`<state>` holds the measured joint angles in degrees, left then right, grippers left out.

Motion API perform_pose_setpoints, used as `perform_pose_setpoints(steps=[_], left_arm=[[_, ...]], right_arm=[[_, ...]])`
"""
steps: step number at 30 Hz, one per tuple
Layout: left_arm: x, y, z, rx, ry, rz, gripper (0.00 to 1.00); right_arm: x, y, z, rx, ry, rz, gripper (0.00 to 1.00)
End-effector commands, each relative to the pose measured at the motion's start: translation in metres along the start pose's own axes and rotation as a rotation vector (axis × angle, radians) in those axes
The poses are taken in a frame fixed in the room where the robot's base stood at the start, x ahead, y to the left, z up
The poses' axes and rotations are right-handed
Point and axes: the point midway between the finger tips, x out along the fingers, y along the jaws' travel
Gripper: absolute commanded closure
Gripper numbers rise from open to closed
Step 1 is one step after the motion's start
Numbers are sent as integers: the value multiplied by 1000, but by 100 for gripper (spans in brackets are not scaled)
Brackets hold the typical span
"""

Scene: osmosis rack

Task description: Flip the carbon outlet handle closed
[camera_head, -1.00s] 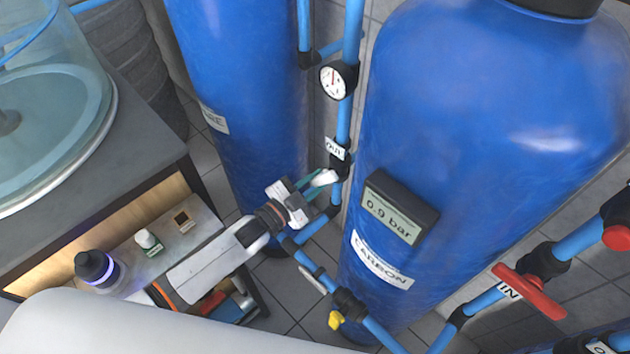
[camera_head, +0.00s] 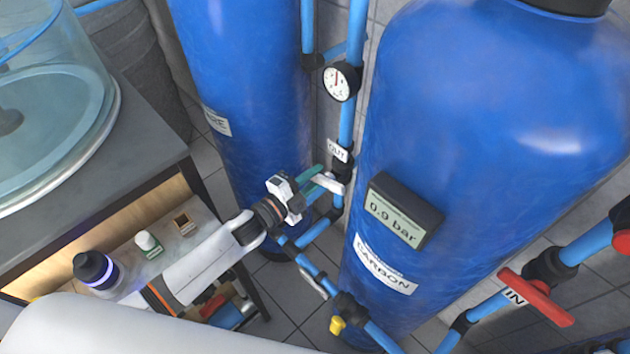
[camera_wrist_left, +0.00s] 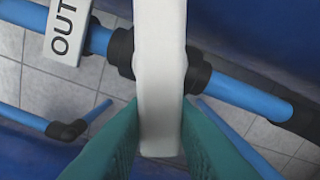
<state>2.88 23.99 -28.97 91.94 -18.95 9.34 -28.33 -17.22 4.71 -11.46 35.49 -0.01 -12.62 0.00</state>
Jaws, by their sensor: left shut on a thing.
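The white carbon outlet handle (camera_head: 329,184) sits on a black valve (camera_head: 341,168) in the vertical blue pipe, just below the OUT label (camera_head: 338,151). My left gripper (camera_head: 319,180) has its teal fingers shut on this handle. In the left wrist view the handle (camera_wrist_left: 160,80) stands between the two teal fingertips (camera_wrist_left: 160,140) and runs across the black valve body (camera_wrist_left: 122,52). It partly hides the valve. The OUT label (camera_wrist_left: 66,28) is at upper left there. My right gripper is not in view.
The carbon tank (camera_head: 480,130) with its 0.9 bar display (camera_head: 398,210) is close on the right. Another blue tank (camera_head: 245,90) stands behind my gripper. A gauge (camera_head: 340,82) is above the valve, and pipes with a yellow tap (camera_head: 337,325) run below.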

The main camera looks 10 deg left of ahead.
Motion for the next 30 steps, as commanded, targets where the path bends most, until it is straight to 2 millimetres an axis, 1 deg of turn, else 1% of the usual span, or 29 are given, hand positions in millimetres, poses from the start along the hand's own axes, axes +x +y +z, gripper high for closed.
perform_pose_setpoints(steps=[6,15,21,30], left_arm=[[0,5,1,174,-1,0,100],[0,10,2,325,-1,-1,100],[0,11,2,366,-1,-2,100],[0,11,3,379,-1,-3,100]], right_arm=[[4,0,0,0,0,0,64],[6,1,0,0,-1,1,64],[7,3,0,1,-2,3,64],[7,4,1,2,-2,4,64]])
